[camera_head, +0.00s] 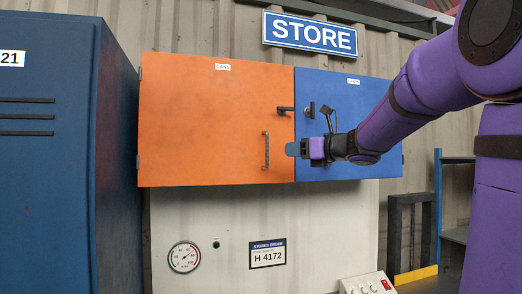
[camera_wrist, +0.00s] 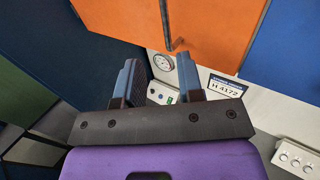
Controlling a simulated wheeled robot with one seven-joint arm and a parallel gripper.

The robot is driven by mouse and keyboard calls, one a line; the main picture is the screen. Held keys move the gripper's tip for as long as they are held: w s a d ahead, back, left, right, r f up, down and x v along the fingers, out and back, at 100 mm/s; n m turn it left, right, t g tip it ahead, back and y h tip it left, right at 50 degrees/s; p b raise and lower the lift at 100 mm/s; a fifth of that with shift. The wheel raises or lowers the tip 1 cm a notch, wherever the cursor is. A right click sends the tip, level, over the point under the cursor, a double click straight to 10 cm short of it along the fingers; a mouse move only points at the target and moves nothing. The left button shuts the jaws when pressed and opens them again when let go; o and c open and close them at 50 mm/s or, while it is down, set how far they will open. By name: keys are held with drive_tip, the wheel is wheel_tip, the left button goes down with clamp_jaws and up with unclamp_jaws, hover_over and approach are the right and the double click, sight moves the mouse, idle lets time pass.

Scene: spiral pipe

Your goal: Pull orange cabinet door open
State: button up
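The orange cabinet door (camera_head: 205,120) is the left door of a wall cabinet and looks closed. Its vertical bar handle (camera_head: 266,150) is near its lower right edge, and a dark lever latch (camera_head: 286,109) sits higher up at the seam. My gripper (camera_head: 292,149) is in front of the seam, just right of the bar handle and apparently apart from it. In the wrist view my gripper (camera_wrist: 158,80) has its two blue fingers spread with nothing between them. The orange door (camera_wrist: 215,25) and part of its handle (camera_wrist: 178,43) show beyond the fingers.
A blue door (camera_head: 340,95) adjoins on the right, with its own latch. A tall dark blue locker (camera_head: 60,150) stands at left. Below are a round gauge (camera_head: 184,257), an H 4172 label (camera_head: 267,253) and a white switch box (camera_head: 366,284). The space before the orange door looks clear.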

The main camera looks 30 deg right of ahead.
sight(267, 163)
drive_tip(key=shift+m, duration=0.3)
drive_tip(key=x, duration=0.7)
drive_tip(key=d+x, duration=0.1)
drive_tip(key=x, duration=0.3)
drive_tip(key=shift+w+r, duration=0.15)
drive_tip(key=shift+r, duration=0.15)
drive_tip(key=shift+c, duration=0.5)
clamp_jaws()
